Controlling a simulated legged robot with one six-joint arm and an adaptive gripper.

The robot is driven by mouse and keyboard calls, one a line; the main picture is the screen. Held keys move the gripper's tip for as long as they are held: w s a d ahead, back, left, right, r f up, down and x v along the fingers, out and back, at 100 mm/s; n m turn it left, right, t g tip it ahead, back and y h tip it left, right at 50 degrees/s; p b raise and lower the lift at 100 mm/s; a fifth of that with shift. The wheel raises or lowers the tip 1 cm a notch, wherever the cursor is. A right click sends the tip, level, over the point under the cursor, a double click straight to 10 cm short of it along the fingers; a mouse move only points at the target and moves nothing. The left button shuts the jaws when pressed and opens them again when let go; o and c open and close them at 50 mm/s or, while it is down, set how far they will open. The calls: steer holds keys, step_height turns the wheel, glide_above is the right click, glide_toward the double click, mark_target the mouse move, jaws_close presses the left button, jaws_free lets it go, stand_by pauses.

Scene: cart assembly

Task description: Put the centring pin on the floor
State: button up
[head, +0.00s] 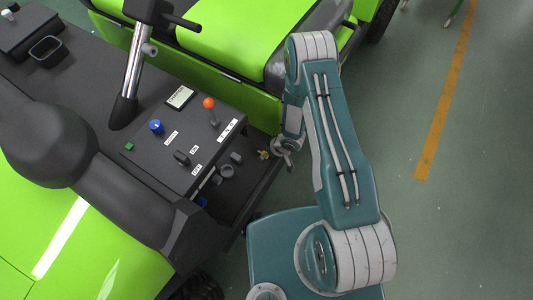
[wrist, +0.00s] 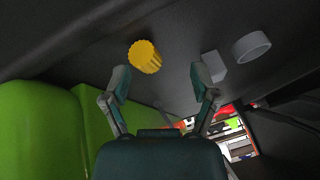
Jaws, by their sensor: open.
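A small yellow ribbed round piece (head: 263,154) sits at the right edge of the cart's dark panel in the head view. It shows larger in the wrist view (wrist: 145,56), ahead of my gripper and toward the left finger. It may be the centring pin, but I cannot tell for certain. My gripper (wrist: 160,84) is open, with nothing visible between its fingers. In the head view my gripper (head: 281,154) is just right of the yellow piece, partly hidden by my arm. The green floor (head: 462,210) is clear on the right.
A grey block (wrist: 214,66) and a grey round piece (wrist: 250,46) are near the right finger. The panel carries an orange-topped lever (head: 209,103) and a blue knob (head: 156,126). The lime-green seat (head: 228,45) is close behind my gripper.

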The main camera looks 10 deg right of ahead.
steer(key=v, duration=1.2)
steer(key=shift+d+f, duration=0.1)
steer(key=shift+d, duration=0.05)
stand_by(0.6)
